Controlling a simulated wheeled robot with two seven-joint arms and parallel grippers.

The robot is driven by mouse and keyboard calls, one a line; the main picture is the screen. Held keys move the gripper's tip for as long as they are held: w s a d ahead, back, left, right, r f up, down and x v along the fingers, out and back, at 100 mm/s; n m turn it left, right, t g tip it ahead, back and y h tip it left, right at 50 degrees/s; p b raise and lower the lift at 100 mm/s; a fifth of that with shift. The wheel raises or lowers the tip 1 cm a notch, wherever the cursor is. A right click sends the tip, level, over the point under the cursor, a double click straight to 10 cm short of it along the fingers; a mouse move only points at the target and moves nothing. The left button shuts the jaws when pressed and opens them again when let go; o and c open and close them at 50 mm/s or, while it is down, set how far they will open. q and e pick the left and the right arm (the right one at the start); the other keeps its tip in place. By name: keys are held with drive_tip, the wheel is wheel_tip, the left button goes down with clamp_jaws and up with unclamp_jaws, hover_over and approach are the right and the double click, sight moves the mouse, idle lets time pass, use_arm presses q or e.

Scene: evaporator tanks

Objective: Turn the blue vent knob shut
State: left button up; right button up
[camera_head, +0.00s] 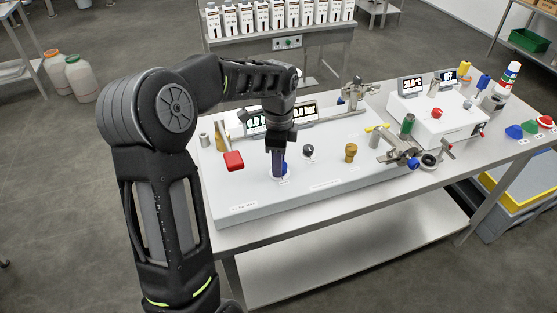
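The blue vent knob (284,169) stands on the light grey panel (320,205) near its front left part. Only its right side shows, as my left gripper (278,172) covers the rest. My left gripper points straight down with its fingers at the knob. Whether the fingers are closed on it or only around it is hidden. My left arm comes in from the left and bends over the panel. My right gripper is not in the view.
A red block-shaped handle (233,161) is left of my gripper; a black knob (308,151) and a brass knob (350,152) are to its right. Digital displays (303,113) stand behind. A white box (436,118) and valve fittings (404,157) fill the right side. The panel's front strip is clear.

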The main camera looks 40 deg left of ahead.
use_arm(q)
clamp_jaws()
